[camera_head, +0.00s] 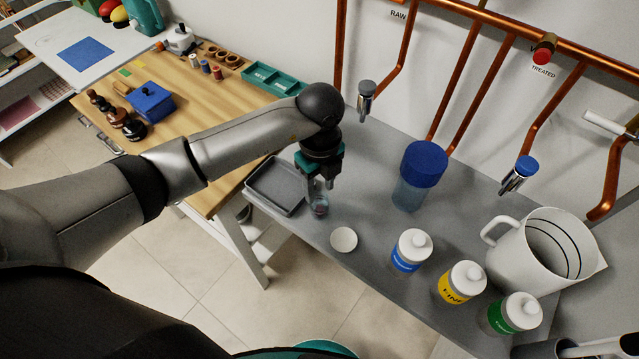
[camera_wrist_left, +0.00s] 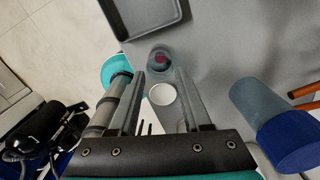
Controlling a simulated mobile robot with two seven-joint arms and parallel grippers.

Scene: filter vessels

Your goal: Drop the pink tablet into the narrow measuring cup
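The narrow measuring cup (camera_head: 319,207) is a small clear cup standing on the grey bench, just below my left gripper (camera_head: 321,190). In the left wrist view the cup (camera_wrist_left: 152,66) is seen from above, just beyond the fingertips. The pink tablet (camera_wrist_left: 160,58) shows as a small dark pink spot inside the cup's outline. My left gripper (camera_wrist_left: 160,74) is open, its fingers apart with nothing held between them. A small white dish (camera_head: 343,239) lies on the bench beside the cup and shows between the fingers in the wrist view. My right gripper is not seen.
A grey tray (camera_head: 275,187) lies left of the cup. A blue-lidded jar (camera_head: 417,178), several white-capped bottles (camera_head: 461,283) and a white pitcher (camera_head: 540,250) stand to the right. Copper pipes and taps (camera_head: 366,95) hang behind. A wooden table (camera_head: 200,120) adjoins on the left.

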